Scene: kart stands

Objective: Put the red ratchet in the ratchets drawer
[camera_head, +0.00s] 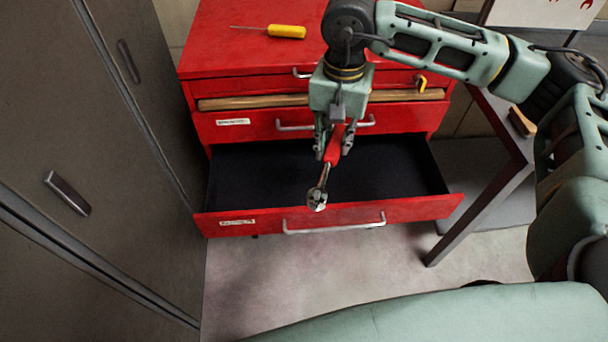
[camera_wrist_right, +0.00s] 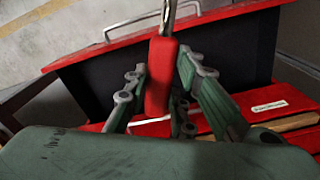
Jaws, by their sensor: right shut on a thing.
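My right gripper (camera_head: 333,148) is shut on the red handle of the red ratchet (camera_head: 332,150). The ratchet's metal head points toward the drawer front. In the right wrist view the red handle (camera_wrist_right: 161,75) sits between the fingers (camera_wrist_right: 158,92). The ratchet is held above the open bottom drawer (camera_head: 395,208) of the red cabinet. The drawer is pulled out, its dark inside looks empty, and a label on its front is too small to read. My left gripper is not in view.
A yellow-handled screwdriver (camera_head: 286,31) lies on the red cabinet top (camera_head: 215,45). Grey lockers (camera_head: 90,130) stand close on the left. A table (camera_head: 480,190) with a dark leg stands at right.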

